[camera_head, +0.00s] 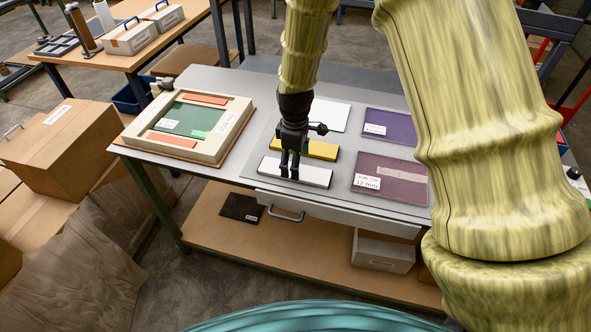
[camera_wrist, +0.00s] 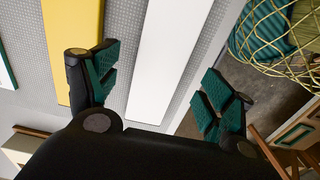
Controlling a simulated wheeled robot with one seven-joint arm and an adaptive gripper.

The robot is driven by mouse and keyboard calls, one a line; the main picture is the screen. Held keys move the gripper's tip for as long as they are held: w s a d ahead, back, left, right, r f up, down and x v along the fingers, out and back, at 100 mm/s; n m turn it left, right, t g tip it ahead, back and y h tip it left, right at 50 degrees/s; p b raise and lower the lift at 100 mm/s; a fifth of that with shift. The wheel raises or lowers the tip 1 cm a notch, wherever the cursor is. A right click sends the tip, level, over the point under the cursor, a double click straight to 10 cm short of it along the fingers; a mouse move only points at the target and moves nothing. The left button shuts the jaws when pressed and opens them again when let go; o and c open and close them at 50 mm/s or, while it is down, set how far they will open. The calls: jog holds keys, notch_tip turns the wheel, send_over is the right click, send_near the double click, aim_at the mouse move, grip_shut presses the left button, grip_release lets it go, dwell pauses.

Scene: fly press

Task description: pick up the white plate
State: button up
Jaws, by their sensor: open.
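The white plate (camera_head: 314,176) is a long flat bar lying near the front edge of the grey worktop, in front of a yellow bar (camera_head: 322,151). In the wrist view the white plate (camera_wrist: 170,55) runs between my two green-padded fingers, with the yellow bar (camera_wrist: 72,40) on its left. My gripper (camera_head: 289,174) points down over the white plate, and its fingers hide a part of it. In the wrist view my gripper (camera_wrist: 158,92) is open, with its fingers apart on either side of the plate. I cannot tell the exact height of the fingertips.
A cream frame with a green middle (camera_head: 190,123) sits left on the table. A purple panel (camera_head: 389,127) and a mauve panel (camera_head: 390,178) lie to the right. A drawer (camera_head: 335,216) is below the front edge. Cardboard boxes (camera_head: 65,145) stand at left.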

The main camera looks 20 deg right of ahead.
jog(key=shift+f+p, duration=0.3)
jog(key=shift+f, duration=1.15)
jog(key=c, duration=1.2)
